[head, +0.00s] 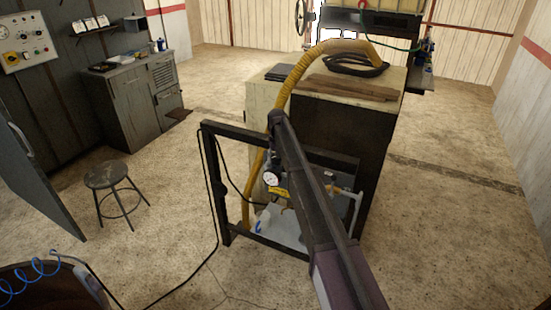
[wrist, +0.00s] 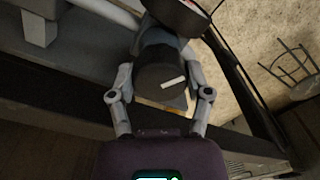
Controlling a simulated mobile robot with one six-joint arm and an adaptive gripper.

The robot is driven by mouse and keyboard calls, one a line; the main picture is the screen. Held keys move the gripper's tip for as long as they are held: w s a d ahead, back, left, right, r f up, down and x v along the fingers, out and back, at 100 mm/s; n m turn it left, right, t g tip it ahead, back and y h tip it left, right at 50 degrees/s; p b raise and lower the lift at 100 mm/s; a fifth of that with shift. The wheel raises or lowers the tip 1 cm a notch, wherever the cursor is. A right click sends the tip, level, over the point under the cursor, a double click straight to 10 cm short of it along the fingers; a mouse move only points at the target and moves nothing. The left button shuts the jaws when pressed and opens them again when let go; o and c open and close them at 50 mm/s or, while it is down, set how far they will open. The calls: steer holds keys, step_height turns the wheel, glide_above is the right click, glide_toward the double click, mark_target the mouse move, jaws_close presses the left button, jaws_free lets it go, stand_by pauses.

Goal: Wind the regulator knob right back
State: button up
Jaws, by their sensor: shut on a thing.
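The regulator knob (wrist: 160,75) is a dark round cap with a white line on its face, in the middle of the wrist view. The line slants slightly up to the right. My gripper (wrist: 160,80) has one grey finger on each side of the knob and is shut on it. A dark round gauge body (wrist: 178,14) sits just above the knob in that view. In the head view the white-faced gauge (head: 271,178) shows on the dark frame, left of my arm. The knob and my gripper are hidden behind my arm there.
The dark metal frame (head: 213,190) stands around the regulator. A stool (head: 107,175) stands to the left, also in the wrist view (wrist: 290,68). The floor at right is clear.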

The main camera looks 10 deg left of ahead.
steer(key=n, duration=0.6)
stand_by(0.4)
steer(key=o, duration=1.1)
steer(key=shift+f, duration=0.1)
steer(key=shift+o, duration=0.2)
steer(key=shift+m, duration=0.4)
